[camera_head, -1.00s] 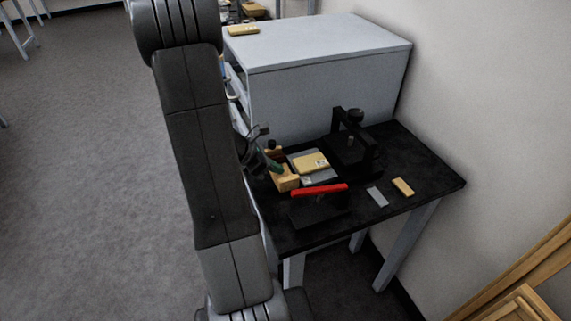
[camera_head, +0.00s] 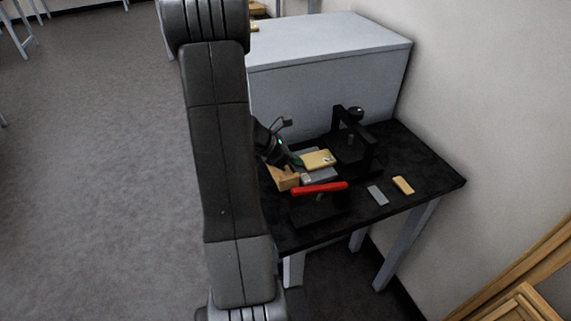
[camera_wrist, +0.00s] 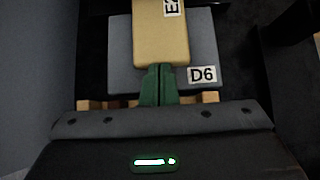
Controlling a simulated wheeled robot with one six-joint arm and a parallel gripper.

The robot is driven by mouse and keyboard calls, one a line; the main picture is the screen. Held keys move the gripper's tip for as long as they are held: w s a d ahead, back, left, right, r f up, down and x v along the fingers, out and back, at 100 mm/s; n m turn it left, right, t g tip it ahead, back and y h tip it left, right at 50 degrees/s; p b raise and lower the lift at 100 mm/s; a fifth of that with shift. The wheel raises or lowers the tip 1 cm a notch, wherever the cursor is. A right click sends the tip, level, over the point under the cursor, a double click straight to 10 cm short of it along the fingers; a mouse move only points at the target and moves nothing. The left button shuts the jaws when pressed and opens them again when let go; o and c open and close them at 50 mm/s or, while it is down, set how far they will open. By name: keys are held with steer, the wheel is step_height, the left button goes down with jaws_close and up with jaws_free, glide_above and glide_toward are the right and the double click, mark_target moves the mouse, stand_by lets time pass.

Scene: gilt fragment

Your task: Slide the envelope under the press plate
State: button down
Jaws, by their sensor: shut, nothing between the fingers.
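The tan envelope (camera_head: 319,159) lies flat on a grey slab (camera_head: 320,176) on the black table. In the wrist view the envelope (camera_wrist: 160,38) shows part of a label starting with "E", and the slab (camera_wrist: 120,48) bears a "D6" label. My gripper (camera_wrist: 159,68) is shut and empty; its green fingertips are at the envelope's near edge, apparently touching it. In the head view my gripper (camera_head: 299,163) is left of the envelope. The black press (camera_head: 352,140) with a knob on top stands just right of the envelope. I cannot tell whether the envelope's far edge is under its plate.
A red-handled black tool (camera_head: 320,187) stands in front of the slab. A wooden block (camera_head: 284,178) is at its left. A small grey piece (camera_head: 377,195) and a tan piece (camera_head: 403,186) lie at the right. A grey cabinet (camera_head: 330,85) stands behind.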

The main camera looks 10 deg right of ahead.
mark_target(326, 155)
steer(key=d, duration=0.3)
steer(key=d+b, duration=0.1)
steer(key=d, duration=0.2)
steer(key=w+d, duration=0.1)
steer(key=d, duration=0.2)
steer(key=shift+b, duration=0.3)
steer(key=shift+a, duration=0.1)
steer(key=shift+w+a, duration=0.1)
steer(key=shift+a, duration=0.05)
steer(key=a, duration=0.3)
steer(key=a+r, duration=0.1)
steer(key=shift+s+a, duration=0.3)
steer(key=v, duration=0.8)
steer(key=shift+a+r+p, duration=0.2)
steer(key=shift+r+p, duration=0.05)
steer(key=shift+p, duration=0.05)
steer(key=shift+s, duration=0.1)
